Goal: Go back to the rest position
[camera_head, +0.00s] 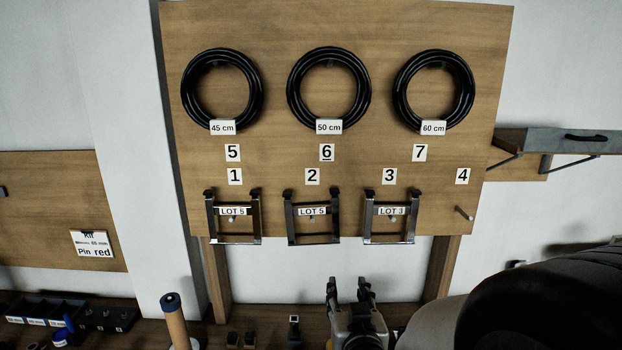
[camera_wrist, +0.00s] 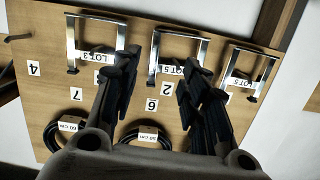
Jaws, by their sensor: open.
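My gripper (camera_head: 351,288) shows at the bottom centre of the head view, in front of the lower edge of a wooden pegboard (camera_head: 275,150). It is open, with nothing between its fingers. In the wrist view my gripper (camera_wrist: 160,75) also appears open and empty. The board appears upside down behind the fingers, which hide parts of it. Three metal brackets hang on the board: one under number 1 (camera_head: 233,228), one under 2 (camera_head: 312,228) and one under 3 (camera_head: 389,228). Two carry LOT 5 labels and the third LOT 3.
Three black hose coils, labelled 45 cm (camera_head: 222,60), 50 cm (camera_head: 329,58) and 60 cm (camera_head: 434,60), hang above. A bare peg (camera_head: 464,213) sticks out below number 4. A wall shelf (camera_head: 555,140) is at right. A brown cylinder (camera_head: 176,322) and dark bins (camera_head: 45,310) stand at lower left.

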